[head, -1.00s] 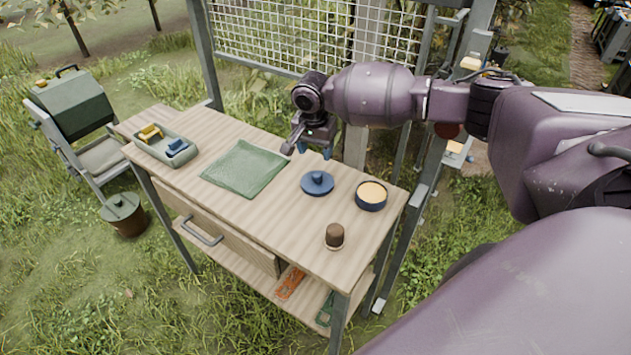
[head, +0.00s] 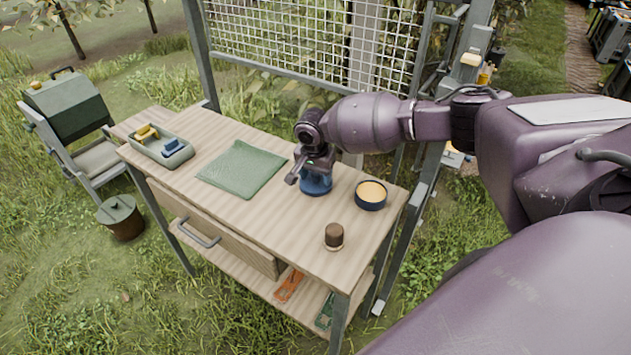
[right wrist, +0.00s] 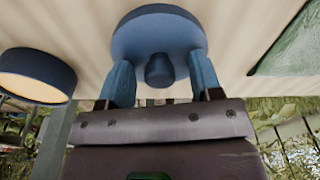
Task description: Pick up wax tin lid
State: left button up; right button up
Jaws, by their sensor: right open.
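The wax tin lid is a round blue disc with a knob (right wrist: 158,32), and it lies on the wooden table. In the head view the lid (head: 316,188) is partly hidden under my right gripper (head: 314,172). In the right wrist view my right gripper (right wrist: 164,82) is open, with one blue finger on each side of the lid's knob and a gap to the knob. The open wax tin (head: 371,195), blue with pale yellow wax, stands right of the lid; it also shows in the right wrist view (right wrist: 36,76). My left gripper is not in view.
A green cloth (head: 241,168) lies left of the lid. A grey-green tray (head: 163,152) with yellow and blue items is at the table's far left. A small brown-topped jar (head: 334,236) stands near the front right. A wire mesh panel (head: 310,38) rises behind the table.

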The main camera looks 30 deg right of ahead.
jog(key=shift+c, duration=0.2)
jog(key=c, duration=0.9)
jog(key=shift+r, duration=0.1)
jog(key=shift+c, duration=0.2)
